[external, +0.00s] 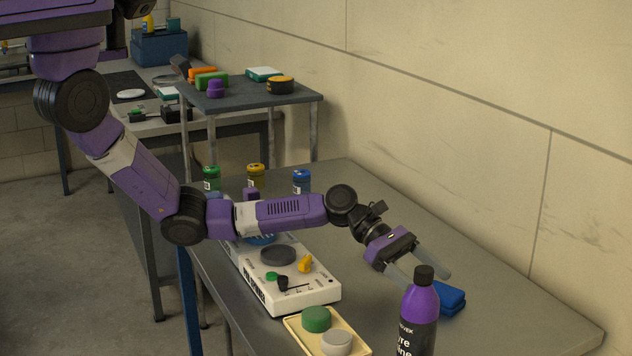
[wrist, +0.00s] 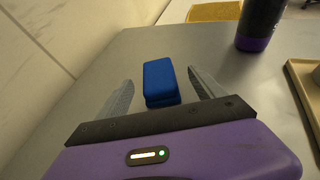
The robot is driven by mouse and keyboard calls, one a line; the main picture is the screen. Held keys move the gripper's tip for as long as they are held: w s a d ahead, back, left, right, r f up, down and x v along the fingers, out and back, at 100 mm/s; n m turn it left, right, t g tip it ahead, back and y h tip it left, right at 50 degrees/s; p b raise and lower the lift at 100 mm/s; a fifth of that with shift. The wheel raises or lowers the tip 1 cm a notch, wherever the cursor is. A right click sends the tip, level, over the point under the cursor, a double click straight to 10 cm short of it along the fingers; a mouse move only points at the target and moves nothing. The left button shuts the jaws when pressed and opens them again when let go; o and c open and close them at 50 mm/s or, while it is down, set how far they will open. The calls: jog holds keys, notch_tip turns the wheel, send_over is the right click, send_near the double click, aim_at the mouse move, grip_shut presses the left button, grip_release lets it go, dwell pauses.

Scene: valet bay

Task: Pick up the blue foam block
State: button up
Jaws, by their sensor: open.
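The blue foam block (external: 451,299) lies on the grey table near its right part in the external view, partly hidden behind the purple bottle. In the wrist view the blue foam block (wrist: 160,81) shows between and slightly beyond my two fingers. My gripper (external: 424,277) is open and empty, reaching down toward the block from the left. In the wrist view my gripper (wrist: 158,84) has its fingers apart on either side of the block. I cannot tell whether either finger touches it.
A purple bottle with a black cap (external: 419,308) stands close to the block and my fingers; its base shows in the wrist view (wrist: 252,43). A cream tray (external: 301,334) holds a green and a grey round piece. A white device (external: 318,293) lies beneath my arm. Bare table extends toward the wall.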

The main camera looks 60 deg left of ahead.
aim_at(440, 288)
jog(key=shift+x, duration=2.25)
jog(key=shift+w+r, duration=0.1)
jog(key=shift+w, duration=0.05)
jog(key=c, duration=1.5)
jog(key=shift+o, duration=0.2)
